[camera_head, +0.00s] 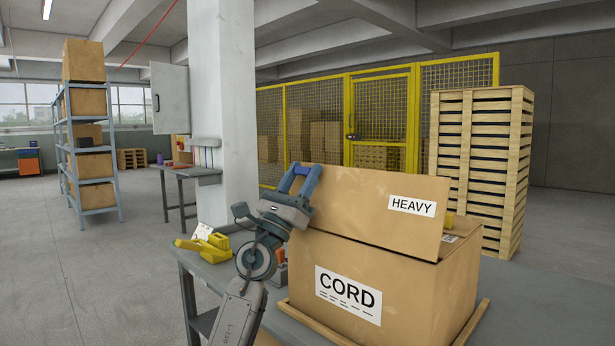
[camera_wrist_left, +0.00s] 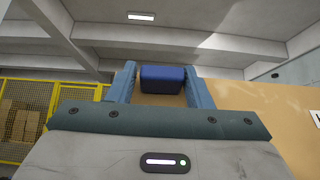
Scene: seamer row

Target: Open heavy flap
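A large cardboard box marked CORD (camera_head: 410,290) sits at the front right. Its flap marked HEAVY (camera_head: 365,205) stands raised along the box's front top edge, leaning a little; it hides most of the box top. My left gripper (camera_head: 300,170) is at the flap's upper left corner. In the left wrist view, its two fingers (camera_wrist_left: 162,85) stand apart on either side of a dark blue block (camera_wrist_left: 162,74), with cardboard behind it. How the block joins the flap is hidden. My right gripper is not in view.
A white column (camera_head: 222,100) stands behind, a pallet stack (camera_head: 480,160) at right. The floor at left is clear.

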